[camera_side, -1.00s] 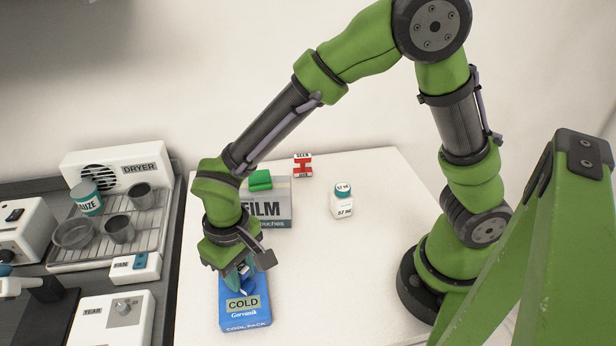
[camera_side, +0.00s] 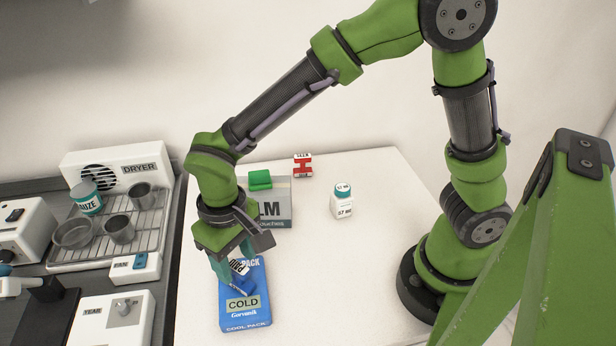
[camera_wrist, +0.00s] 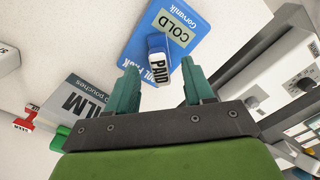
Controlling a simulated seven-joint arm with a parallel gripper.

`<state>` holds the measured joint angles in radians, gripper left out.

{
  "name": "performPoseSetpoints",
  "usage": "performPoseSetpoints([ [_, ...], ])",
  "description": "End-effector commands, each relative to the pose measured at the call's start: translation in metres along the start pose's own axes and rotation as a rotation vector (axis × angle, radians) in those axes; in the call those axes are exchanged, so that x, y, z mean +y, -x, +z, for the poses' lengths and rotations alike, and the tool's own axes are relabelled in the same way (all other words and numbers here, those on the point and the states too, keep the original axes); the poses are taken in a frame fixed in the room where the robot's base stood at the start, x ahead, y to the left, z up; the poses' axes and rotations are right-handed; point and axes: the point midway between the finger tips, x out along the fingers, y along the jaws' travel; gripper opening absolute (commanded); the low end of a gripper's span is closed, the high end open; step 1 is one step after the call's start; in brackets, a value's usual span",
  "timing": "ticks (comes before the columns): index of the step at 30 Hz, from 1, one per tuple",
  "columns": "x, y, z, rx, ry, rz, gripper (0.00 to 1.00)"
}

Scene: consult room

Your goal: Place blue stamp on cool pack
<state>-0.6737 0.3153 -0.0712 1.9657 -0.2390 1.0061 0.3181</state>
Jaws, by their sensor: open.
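The blue stamp (camera_side: 241,287), with a white PAID label, rests on the blue cool pack (camera_side: 246,320), just behind its COLD label. In the wrist view the stamp (camera_wrist: 158,45) stands over the printed face of the cool pack (camera_wrist: 208,22), with its PAID end towards the camera. My gripper (camera_side: 236,262) is above the stamp and partly covers it in the side view. In the wrist view my gripper (camera_wrist: 160,88) has its teal fingers apart, one on each side of the stamp's near end, with gaps between. The stamp's underside is hidden.
A grey film box (camera_side: 277,222) with a green item (camera_side: 260,180) on top stands behind the pack. A rack with cups (camera_side: 143,196) is at left. The table's right middle is clear.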

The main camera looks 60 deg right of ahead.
Motion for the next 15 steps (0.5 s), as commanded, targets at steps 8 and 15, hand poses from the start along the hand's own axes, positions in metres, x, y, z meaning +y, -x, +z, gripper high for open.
performPoseSetpoints([
  [8,0.0,0.059,-0.001,0.004,0.0,-0.002,0.52],
  [15,0.003,0.083,0.0,0.005,-0.005,-0.006,0.52],
])
